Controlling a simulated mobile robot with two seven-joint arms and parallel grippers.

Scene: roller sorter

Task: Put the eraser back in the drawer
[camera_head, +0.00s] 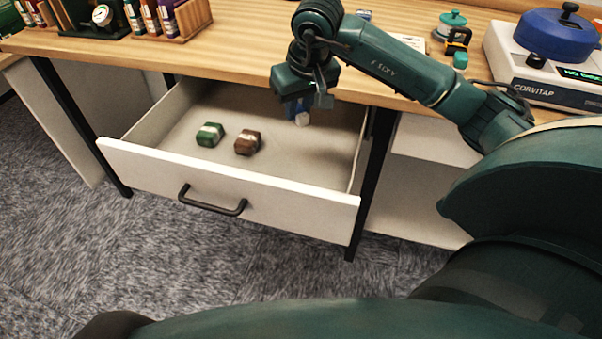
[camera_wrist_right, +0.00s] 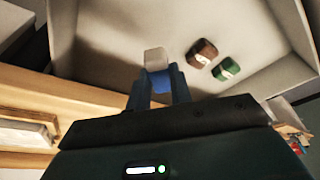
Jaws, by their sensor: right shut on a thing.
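The eraser, white with a blue sleeve, is between the fingers of my right gripper (camera_head: 297,103). Its white end (camera_head: 302,119) points down over the right part of the open drawer (camera_head: 270,183). In the right wrist view the eraser (camera_wrist_right: 156,60) sticks out past the shut fingertips (camera_wrist_right: 159,88), with the drawer floor behind it. The drawer is pulled out under the wooden desk. It holds a green block (camera_head: 210,134) and a brown block (camera_head: 247,142), both with pale bands, left of my gripper. My left gripper is not in view.
The desk edge (camera_head: 230,72) runs just behind my right gripper. On the desk stand a rack of bottles (camera_head: 165,22), a teal-lidded pot (camera_head: 452,20) and a device with a blue lid (camera_head: 555,35). The drawer floor around the blocks is clear.

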